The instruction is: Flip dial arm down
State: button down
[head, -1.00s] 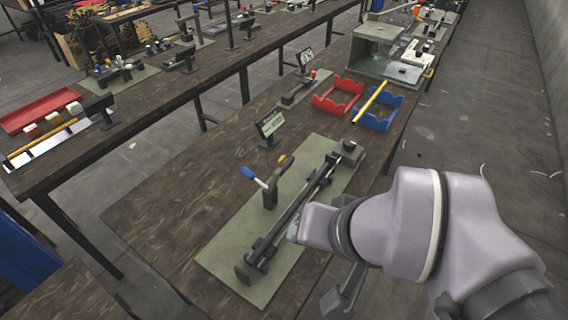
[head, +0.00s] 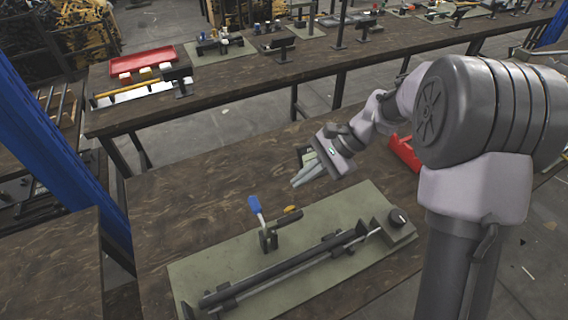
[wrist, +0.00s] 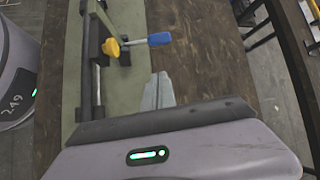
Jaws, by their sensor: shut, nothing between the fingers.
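On a green mat (head: 215,272) stands a fixture with a long dark rail (head: 290,270) and a dark block with a round knob (head: 397,218) at its right end. Behind the rail, a small dark stand holds a lever with a blue handle (head: 254,206), which points up, and a yellow tip (head: 291,210). The blue handle (wrist: 159,39) and yellow tip (wrist: 111,47) show ahead in the wrist view. My gripper (head: 306,172) is shut and empty, above the table behind the mat, apart from the lever. I cannot tell which part is the dial arm.
A red bin (head: 405,152) sits right of my gripper, partly hidden by my arm. Bare wooden tabletop (head: 190,205) lies left of the fixture. Another bench with a red tray (head: 142,62) stands behind.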

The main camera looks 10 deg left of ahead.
jog(key=shift+m+g+y, duration=0.4)
jog(key=f, duration=0.1)
jog(key=w+f, duration=0.1)
jog(key=a+f, duration=0.1)
jog(key=shift+w+f, duration=0.35)
jog(key=shift+f, duration=0.05)
jog(key=shift+a, duration=0.1)
jog(key=b+x, duration=0.4)
jog(key=x, duration=0.6)
jog(key=shift+f, duration=0.25)
jog(key=r, duration=0.1)
jog(key=s+r, duration=0.1)
jog(key=r+b, duration=0.1)
jog(key=shift+s+a+r, duration=0.25)
jog(key=shift+s+a, duration=0.1)
jog(key=shift+a, duration=0.05)
jog(key=shift+r, duration=0.25)
jog(key=shift+s, duration=0.1)
jog(key=shift+r, duration=0.2)
